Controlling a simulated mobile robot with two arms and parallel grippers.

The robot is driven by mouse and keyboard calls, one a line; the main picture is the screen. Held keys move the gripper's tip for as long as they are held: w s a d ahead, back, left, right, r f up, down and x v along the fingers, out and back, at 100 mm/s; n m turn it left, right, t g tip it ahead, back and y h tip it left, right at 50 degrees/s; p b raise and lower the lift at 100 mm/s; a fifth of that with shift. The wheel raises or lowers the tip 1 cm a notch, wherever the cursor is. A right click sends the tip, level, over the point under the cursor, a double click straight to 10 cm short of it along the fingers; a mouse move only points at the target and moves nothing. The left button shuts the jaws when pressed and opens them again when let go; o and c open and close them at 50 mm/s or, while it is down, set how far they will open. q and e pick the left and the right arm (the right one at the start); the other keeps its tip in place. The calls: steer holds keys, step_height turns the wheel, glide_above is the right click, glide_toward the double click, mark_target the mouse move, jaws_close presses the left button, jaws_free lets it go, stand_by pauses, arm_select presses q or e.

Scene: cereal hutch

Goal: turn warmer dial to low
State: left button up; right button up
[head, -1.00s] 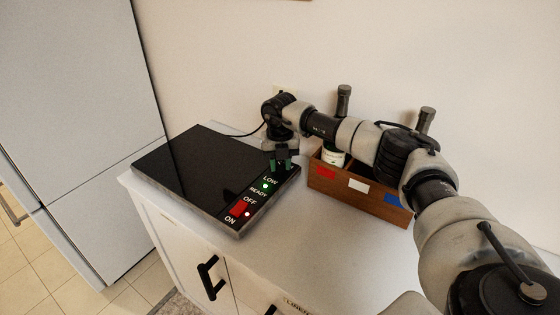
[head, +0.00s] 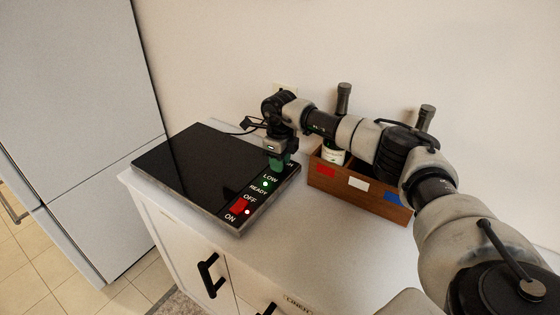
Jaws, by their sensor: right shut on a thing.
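The warmer (head: 190,168) is a flat black glass plate on the white counter. Its control strip along the right edge carries the words LOW, READY, OFF and ON. A green light (head: 265,184) glows below LOW, and a small light shows beside the red switch (head: 238,206). My right gripper (head: 278,164) points down at the far end of the strip, above LOW, and is shut. The dial is hidden by the gripper's fingers, so its setting cannot be read. My left gripper is not in view.
A wooden crate (head: 345,193) with red, white and blue labels holds dark-capped bottles (head: 343,100) right of the warmer, close under my right arm. The counter (head: 290,240) in front of the crate is clear. A grey fridge (head: 80,110) stands at the left.

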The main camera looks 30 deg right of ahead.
steer(key=n, duration=0.7)
steer(key=shift+b, duration=0.35)
steer(key=n, duration=0.6)
steer(key=shift+r+n+b, duration=0.1)
steer(key=shift+n+b, duration=0.25)
steer(key=shift+n, duration=0.05)
steer(key=shift+w, duration=0.1)
steer(key=o, duration=0.9)
step_height(320, 180, up, 11)
steer(key=shift+f+b, duration=0.1)
steer(key=shift+b, duration=0.2)
